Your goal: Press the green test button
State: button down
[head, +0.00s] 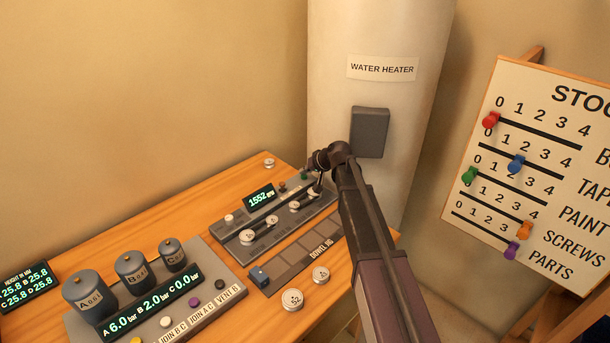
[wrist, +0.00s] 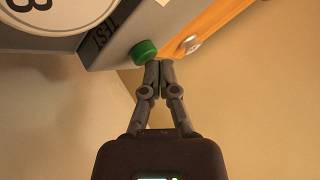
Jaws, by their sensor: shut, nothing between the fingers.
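In the head view the green button (head: 304,176) is small, at the back right of the grey console with the 1552 display. My gripper (wrist: 160,66) is shut and empty. Its fingertips are right beside the button's edge in the wrist view. I cannot tell whether they touch it. In the head view my arm reaches over the right end of the console, and the fingertips are hard to make out.
A dowel jig (head: 297,262) and a unit with several grey cylinders (head: 132,270) stand nearer on the wooden bench. The water heater (head: 377,40) rises behind my arm. A stock board (head: 540,165) stands right.

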aim_at(305, 176)
jog(key=shift+r+p, duration=0.35)
jog(key=shift+r, duration=0.15)
jog(key=shift+r+p, duration=2.5)
jog(key=shift+r, duration=0.05)
jog(key=s+d+f+g+h, duration=0.1)
jog(key=s+d, duration=0.2)
jog(key=s, duration=0.2)
jog(key=s+d+f+g+h, duration=0.1)
jog(key=s+d, duration=0.2)
jog(key=s, duration=0.3)
jog(key=s+d+f+h, duration=0.1)
jog(key=s+d+f, duration=0.1)
jog(key=s, duration=0.3)
jog(key=shift+s+d+g, duration=0.2)
jog(key=shift+d+g, duration=0.2)
jog(key=s+d+g+h, duration=0.1)
jog(key=s+d, duration=0.2)
jog(key=s, duration=0.2)
jog(key=s+d+f+g+h, duration=0.1)
jog(key=s+d, duration=0.2)
jog(key=s, duration=0.3)
jog(key=s+d+m+g+h, duration=0.1)
jog(key=s+d+h, duration=0.1)
jog(key=s, duration=0.3)
jog(key=shift+s+d+f, duration=0.35)
jog(key=shift+d+f, duration=0.05)
jog(key=shift+d, duration=0.15)
